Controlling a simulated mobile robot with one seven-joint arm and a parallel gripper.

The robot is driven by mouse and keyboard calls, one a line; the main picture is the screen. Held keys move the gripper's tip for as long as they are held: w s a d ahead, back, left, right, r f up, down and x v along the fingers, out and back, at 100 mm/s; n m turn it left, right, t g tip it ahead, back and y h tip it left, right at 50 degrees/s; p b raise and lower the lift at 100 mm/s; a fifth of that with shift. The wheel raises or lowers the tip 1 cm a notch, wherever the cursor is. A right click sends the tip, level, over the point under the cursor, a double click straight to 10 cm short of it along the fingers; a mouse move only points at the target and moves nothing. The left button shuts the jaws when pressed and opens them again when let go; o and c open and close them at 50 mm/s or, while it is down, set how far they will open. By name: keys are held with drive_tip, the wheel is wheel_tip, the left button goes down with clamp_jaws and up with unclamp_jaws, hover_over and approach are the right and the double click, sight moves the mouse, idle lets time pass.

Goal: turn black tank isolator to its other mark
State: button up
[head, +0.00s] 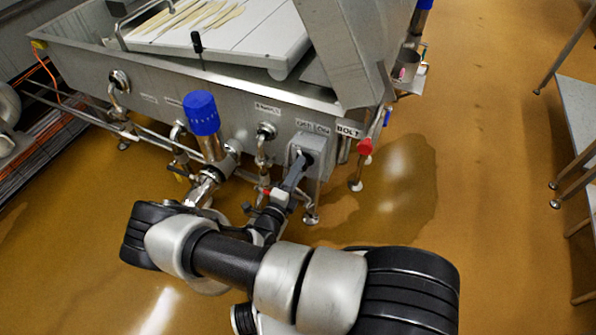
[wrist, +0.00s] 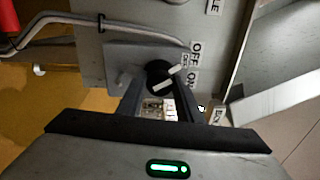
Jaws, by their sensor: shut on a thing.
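The black tank isolator (wrist: 157,72) is a round black knob with a white bar across it, on a grey plate. In the wrist view the bar slants from lower left to upper right, towards the OFF and ON labels (wrist: 195,60); I cannot tell which mark it meets. My gripper (wrist: 161,82) is shut on the knob, one finger on each side. In the head view my gripper (head: 299,168) reaches the grey isolator box (head: 314,148) on the tank's front right corner, and the knob is mostly hidden by the fingers.
The steel tank (head: 240,97) stands behind, with a blue-capped valve (head: 201,114) left of the box and pipes along its front. A red knob (head: 365,147) and a BOLT label (head: 348,131) are just right. A bench (head: 578,110) stands far right; the floor between is clear.

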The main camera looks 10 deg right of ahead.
drive_tip(key=shift+n, duration=1.3)
drive_tip(key=o, duration=1)
drive_tip(key=shift+o, duration=0.2)
drive_tip(key=p+v, duration=0.1)
drive_tip(key=v, duration=1.6)
drive_tip(key=shift+s+f, duration=0.2)
drive_tip(key=shift+s, duration=0.1)
